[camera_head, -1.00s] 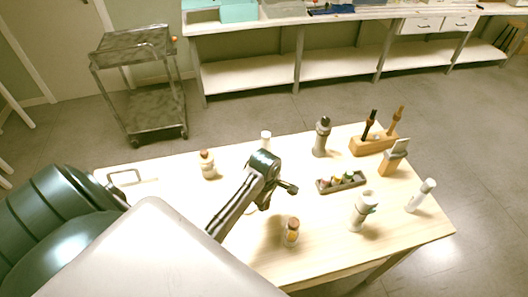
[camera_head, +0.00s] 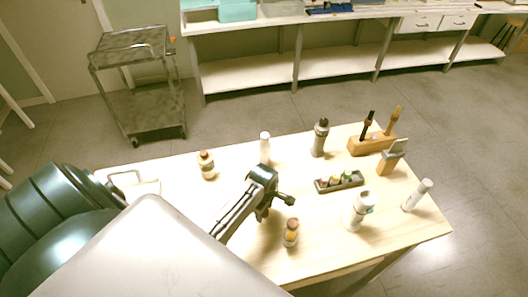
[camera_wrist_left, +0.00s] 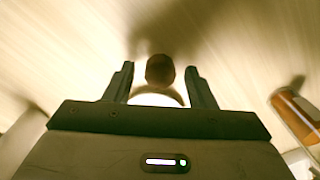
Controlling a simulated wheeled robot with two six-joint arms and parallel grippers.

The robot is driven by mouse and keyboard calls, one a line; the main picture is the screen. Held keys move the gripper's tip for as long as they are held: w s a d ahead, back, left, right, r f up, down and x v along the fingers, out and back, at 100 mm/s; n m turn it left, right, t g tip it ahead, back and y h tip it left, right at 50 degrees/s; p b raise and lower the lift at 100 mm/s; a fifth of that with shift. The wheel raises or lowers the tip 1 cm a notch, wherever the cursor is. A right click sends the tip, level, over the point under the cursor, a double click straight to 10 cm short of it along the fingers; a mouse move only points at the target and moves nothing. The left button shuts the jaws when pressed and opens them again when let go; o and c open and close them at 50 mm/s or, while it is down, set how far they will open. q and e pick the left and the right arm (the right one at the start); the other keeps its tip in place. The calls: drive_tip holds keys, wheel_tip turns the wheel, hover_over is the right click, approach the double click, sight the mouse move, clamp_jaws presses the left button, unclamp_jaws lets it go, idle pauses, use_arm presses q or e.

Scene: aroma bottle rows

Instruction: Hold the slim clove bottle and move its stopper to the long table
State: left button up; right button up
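My left gripper (camera_head: 278,203) is low over the middle of the light wooden table (camera_head: 225,262) in the head view. In the left wrist view its two fingers (camera_wrist_left: 160,85) are open. A round brown stopper (camera_wrist_left: 160,70) shows between and just beyond the fingertips, above a pale, curved bottle part (camera_wrist_left: 157,97). Gaps show between the stopper and both fingers. In the head view my gripper hides this bottle, and I read no label, so I cannot tell if it is the clove one. My right gripper is not in view.
An amber bottle (camera_head: 291,233) stands close by; others are a brown-topped bottle (camera_head: 206,165), slim white bottle (camera_head: 265,148), grey bottle (camera_head: 320,139) and white bottle (camera_head: 358,211). A small tray (camera_head: 340,183) lies right. A long table (camera_head: 290,22) and cart (camera_head: 138,90) stand behind.

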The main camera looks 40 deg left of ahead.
use_arm(q)
drive_tip(key=shift+r, duration=0.15)
wheel_tip(320, 180, up, 12)
drive_tip(key=b, duration=0.2)
idle(0.5)
